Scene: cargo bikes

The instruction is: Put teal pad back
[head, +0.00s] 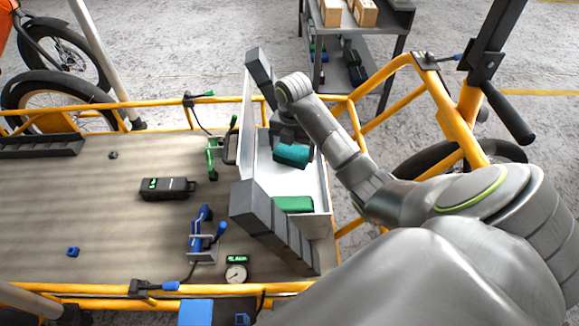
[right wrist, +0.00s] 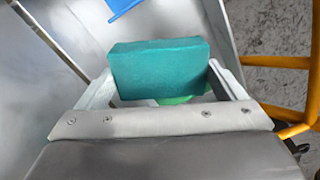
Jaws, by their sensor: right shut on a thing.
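The teal pad (head: 292,154) is a block held in my right gripper (head: 291,140), over the white bin (head: 264,181) on the cargo bike's deck. In the right wrist view the teal pad (right wrist: 160,68) sits between the two fingers, which are shut on it. A green pad (head: 294,204) lies in the near part of the bin. A bit of green (right wrist: 178,99) shows beneath the teal pad in the right wrist view. Whether the teal pad touches the bin floor I cannot tell. My left gripper is not in view.
Dark grey stepped blocks (head: 273,228) flank the bin. A black device (head: 167,188), a blue clamp (head: 203,229), a green clamp (head: 211,158) and a gauge (head: 236,273) are on the deck. Yellow rails (head: 348,112) edge it. The deck's left middle is mostly clear.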

